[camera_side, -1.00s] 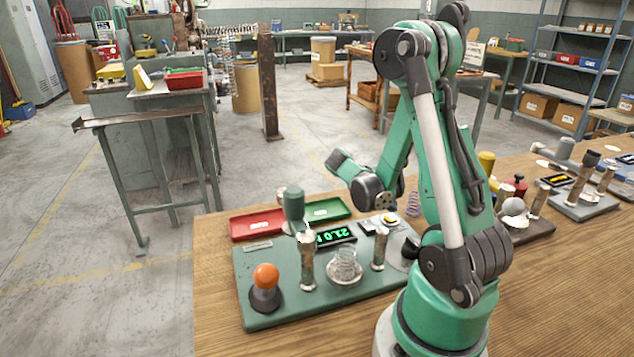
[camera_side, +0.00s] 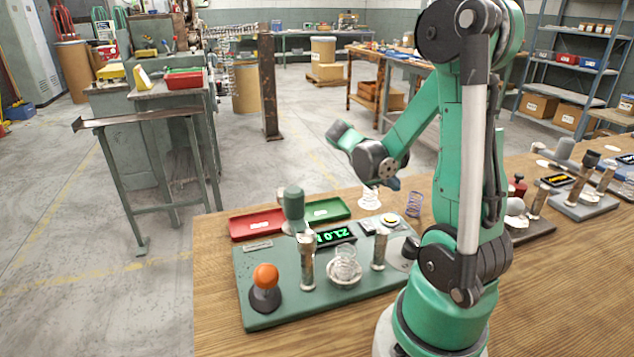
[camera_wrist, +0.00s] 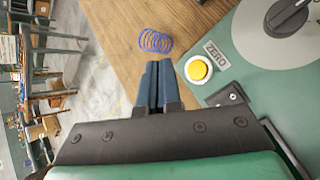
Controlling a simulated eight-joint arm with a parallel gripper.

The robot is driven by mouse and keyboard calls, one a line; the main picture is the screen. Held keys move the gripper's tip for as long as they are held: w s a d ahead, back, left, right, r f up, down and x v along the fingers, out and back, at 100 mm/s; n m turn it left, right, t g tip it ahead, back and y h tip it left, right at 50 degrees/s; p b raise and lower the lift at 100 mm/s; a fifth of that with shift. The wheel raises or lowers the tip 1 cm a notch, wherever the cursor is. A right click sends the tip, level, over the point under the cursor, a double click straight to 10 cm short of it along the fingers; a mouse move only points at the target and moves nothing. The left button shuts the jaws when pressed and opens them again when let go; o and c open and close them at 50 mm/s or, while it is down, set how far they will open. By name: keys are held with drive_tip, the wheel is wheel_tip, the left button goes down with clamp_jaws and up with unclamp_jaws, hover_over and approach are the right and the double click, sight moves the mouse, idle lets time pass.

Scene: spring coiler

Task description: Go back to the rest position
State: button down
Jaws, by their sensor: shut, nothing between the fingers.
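My gripper (camera_side: 392,184) is in the air above the wooden bench, just behind the green test panel (camera_side: 262,262). Its two dark blue fingers show in the wrist view (camera_wrist: 156,72), pressed together with nothing between them. A pale coil spring (camera_side: 369,197) stands below the gripper, behind the panel. A purple-blue spring (camera_side: 414,204) stands to its right and shows past the fingertips in the wrist view (camera_wrist: 155,41). Another spring (camera_side: 345,262) sits in a round holder on the panel.
The panel carries an orange knob (camera_side: 265,277), a green-handled lever (camera_side: 294,205), posts, a display (camera_side: 336,235) reading about 21.0 and a yellow button (camera_wrist: 198,69). Red (camera_side: 257,224) and green (camera_side: 327,210) trays lie behind. More fixtures (camera_side: 585,203) stand at right.

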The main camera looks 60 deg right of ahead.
drive_tip(key=shift+w, duration=0.1)
idle(0.3)
drive_tip(key=w+a+r+t+y, duration=0.1)
drive_tip(key=w+a+t+y, duration=0.1)
drive_tip(key=w+a+t, duration=0.55)
drive_tip(key=w+a+r+t+y, duration=0.1)
drive_tip(key=w+a+r+t, duration=0.2)
drive_tip(key=w, duration=0.8)
drive_tip(key=s+a+t+y, duration=0.1)
drive_tip(key=s+a+y, duration=0.1)
drive_tip(key=a, duration=0.5)
drive_tip(key=s+a+m+t+y, duration=0.1)
drive_tip(key=s+a+y, duration=0.1)
drive_tip(key=a, duration=0.6)
drive_tip(key=shift+s+a+r, duration=0.15)
drive_tip(key=shift+s+r, duration=0.25)
drive_tip(key=shift+s, duration=0.4)
drive_tip(key=shift+t, duration=0.25)
